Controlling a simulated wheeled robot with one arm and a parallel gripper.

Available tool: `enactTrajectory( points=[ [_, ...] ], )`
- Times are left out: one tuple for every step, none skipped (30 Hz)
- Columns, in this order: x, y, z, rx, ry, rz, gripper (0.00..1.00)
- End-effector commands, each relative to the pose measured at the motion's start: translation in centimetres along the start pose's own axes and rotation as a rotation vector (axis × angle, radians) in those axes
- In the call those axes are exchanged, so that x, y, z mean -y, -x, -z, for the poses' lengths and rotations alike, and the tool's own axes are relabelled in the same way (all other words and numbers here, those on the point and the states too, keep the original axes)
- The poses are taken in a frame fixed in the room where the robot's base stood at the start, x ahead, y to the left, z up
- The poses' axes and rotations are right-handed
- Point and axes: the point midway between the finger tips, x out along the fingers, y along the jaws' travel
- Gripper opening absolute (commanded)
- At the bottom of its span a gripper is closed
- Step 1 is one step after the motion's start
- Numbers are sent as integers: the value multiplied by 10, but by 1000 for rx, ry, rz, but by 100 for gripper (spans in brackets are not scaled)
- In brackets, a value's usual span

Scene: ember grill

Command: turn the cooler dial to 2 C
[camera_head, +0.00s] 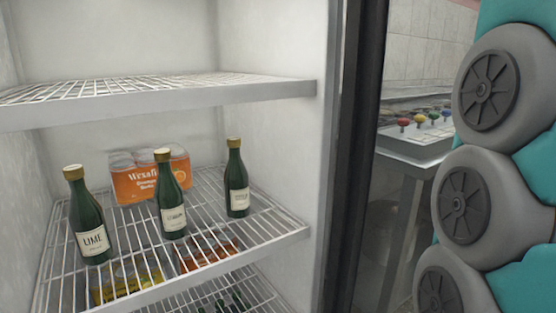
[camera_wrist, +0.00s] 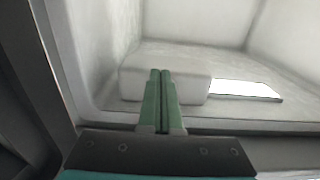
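The open cooler (camera_head: 268,140) fills the left and middle of the head view, with its dark door frame at the right. In the wrist view, my gripper (camera_wrist: 160,73) has its two green fingers together, with nothing seen between them. Its fingertips overlap a pale box-like housing (camera_wrist: 193,88) inside the white cooler interior. I cannot tell whether they touch it. No dial face, numbers or marks can be made out in either view; the fingers cover part of the housing. My gripper is outside the head view.
Three green bottles (camera_head: 172,197) and an orange can pack (camera_head: 136,184) stand on the middle wire shelf (camera_head: 265,232). The upper shelf (camera_head: 205,95) is empty. A bright panel (camera_wrist: 246,90) lies right of the housing. A counter with coloured knobs (camera_head: 425,150) stands behind my arm.

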Motion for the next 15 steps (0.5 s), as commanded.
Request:
enactTrajectory(
  points=[
    [1, 0, 2, -4, 0, 0, 0],
    [1, 0, 2, -4, 1, 0, 0],
    [1, 0, 2, -5, 1, 0, 0],
    [1, 0, 2, -5, 0, 0, 0],
    [1, 1, 2, -6, 1, 0, 0],
    [1, 1, 2, -6, 1, 0, 0],
    [1, 1, 2, -6, 1, 0, 0],
    [2, 1, 3, -7, 1, 0, 0],
    [2, 1, 2, -7, 1, 0, 0],
    [2, 1, 2, -7, 1, 1, 0],
    [3, 1, 2, -8, 1, 1, 0],
    [4, 2, 2, -8, 2, 1, 0],
    [4, 2, 2, -8, 2, 1, 0],
    [5, 2, 2, -9, 2, 1, 0],
    [6, 2, 2, -10, 2, 2, 0]
  ],
)
